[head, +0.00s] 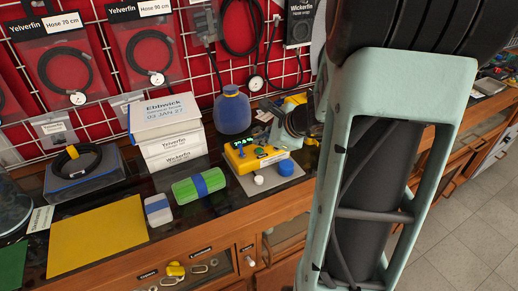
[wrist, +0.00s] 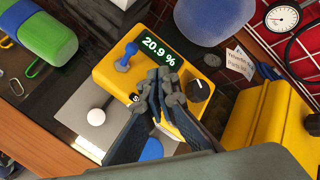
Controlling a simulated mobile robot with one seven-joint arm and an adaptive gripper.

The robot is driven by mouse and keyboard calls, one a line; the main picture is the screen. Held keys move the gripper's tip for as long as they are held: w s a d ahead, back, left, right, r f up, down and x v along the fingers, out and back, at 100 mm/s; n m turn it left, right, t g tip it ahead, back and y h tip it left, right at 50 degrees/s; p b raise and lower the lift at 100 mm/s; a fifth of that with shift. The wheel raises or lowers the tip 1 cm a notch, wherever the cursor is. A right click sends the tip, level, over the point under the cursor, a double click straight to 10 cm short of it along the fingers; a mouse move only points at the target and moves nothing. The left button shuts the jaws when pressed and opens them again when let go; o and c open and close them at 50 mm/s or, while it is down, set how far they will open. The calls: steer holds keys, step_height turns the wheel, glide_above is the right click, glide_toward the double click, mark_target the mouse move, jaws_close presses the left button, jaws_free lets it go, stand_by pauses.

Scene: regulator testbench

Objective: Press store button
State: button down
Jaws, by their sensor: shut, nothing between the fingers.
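The yellow regulator box (head: 240,160) stands on the bench, and it fills the middle of the wrist view (wrist: 105,72). Its green display (wrist: 158,50) reads 20.9 %. A blue lever (wrist: 126,57) is left of the display's lower edge and a black knob (wrist: 199,90) is to the right. My gripper (wrist: 158,95) is shut and empty over the box front, between lever and knob. Its fingers hide part of the panel; a label beginning with S (wrist: 135,98) shows beside them. I cannot tell which control is the store button, or whether the fingertips touch the panel.
A white ball-shaped knob (wrist: 96,117) and a blue dome (head: 286,168) sit in front of the box. A green case (head: 198,187) lies left, a blue-grey bottle (head: 232,110) stands behind. Stacked white boxes (head: 168,125) and hanging hoses (head: 150,55) are nearby. My arm blocks the right side.

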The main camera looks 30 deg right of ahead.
mark_target(260, 151)
steer(key=shift+f, duration=0.1)
steer(key=shift+f+b, duration=0.35)
steer(key=shift+b, duration=0.25)
steer(key=shift+f+b, duration=0.45)
steer(key=shift+b, duration=0.1)
stand_by(0.8)
steer(key=shift+r, duration=0.1)
steer(key=shift+r+p, duration=0.7)
steer(key=shift+r, duration=0.1)
step_height(260, 151, up, 5)
steer(key=p, duration=0.4)
stand_by(0.8)
